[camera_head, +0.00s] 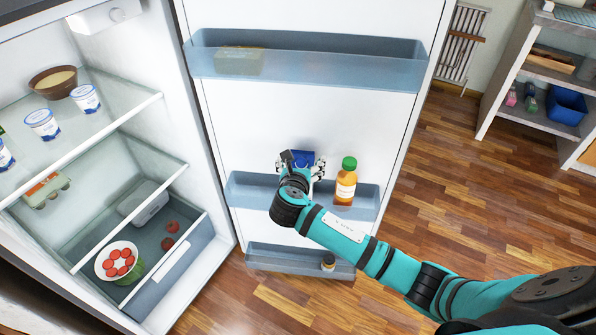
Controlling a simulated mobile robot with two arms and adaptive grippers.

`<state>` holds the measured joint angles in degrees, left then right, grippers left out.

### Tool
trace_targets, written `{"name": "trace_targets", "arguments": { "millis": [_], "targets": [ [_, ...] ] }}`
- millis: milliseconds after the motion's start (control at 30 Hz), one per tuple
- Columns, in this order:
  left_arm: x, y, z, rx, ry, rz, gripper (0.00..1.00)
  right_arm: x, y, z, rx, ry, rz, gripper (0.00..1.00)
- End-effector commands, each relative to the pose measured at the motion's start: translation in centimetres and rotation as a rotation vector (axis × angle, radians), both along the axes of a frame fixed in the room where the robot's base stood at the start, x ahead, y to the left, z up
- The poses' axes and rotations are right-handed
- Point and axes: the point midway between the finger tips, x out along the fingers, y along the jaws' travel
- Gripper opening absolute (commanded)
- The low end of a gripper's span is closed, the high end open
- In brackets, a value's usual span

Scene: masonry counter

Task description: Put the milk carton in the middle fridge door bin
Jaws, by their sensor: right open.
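The milk carton (304,157) shows as a small blue and white shape, mostly hidden behind my right gripper. It is at the middle fridge door bin (245,192), left of an orange bottle with a green cap (345,182). I cannot tell whether its base rests on the bin floor. My right gripper (302,166) is open, with its fingers on either side of the carton; contact is not clear. My left gripper is not in view.
The upper door bin (320,70) holds a box-like item (240,60). The lower door bin (290,258) holds a small jar (328,262). Open floor lies right of the door.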

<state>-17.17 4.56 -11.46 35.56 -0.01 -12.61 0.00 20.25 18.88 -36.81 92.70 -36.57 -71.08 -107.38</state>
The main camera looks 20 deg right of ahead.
Motion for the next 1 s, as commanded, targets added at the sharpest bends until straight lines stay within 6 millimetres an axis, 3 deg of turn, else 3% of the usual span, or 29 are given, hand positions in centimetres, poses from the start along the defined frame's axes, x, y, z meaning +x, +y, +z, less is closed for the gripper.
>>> {"name": "trace_targets", "arguments": {
  "millis": [100, 333, 767, 867, 967, 1000],
  "targets": [
    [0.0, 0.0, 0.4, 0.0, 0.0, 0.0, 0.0, -2.3, 1.3, 1.1, 0.002, 0.0, 0.002, 0.9],
    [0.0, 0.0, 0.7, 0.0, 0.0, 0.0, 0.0, -5.4, 3.1, 2.5, 0.0, 0.0, 0.001, 0.9],
    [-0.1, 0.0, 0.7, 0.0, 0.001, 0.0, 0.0, -6.3, 3.6, 2.5, 0.008, 0.004, -0.002, 0.9],
    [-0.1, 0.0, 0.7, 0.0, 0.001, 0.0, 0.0, -6.4, 3.4, -0.5, 0.08, 0.024, -0.022, 0.9],
    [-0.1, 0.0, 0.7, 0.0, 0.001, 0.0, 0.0, -7.2, 3.0, -7.3, 0.26, 0.066, -0.087, 0.9],
    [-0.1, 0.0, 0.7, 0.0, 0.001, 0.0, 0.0, -8.1, 2.7, -10.9, 0.359, 0.086, -0.134, 0.9]
  ]
}}
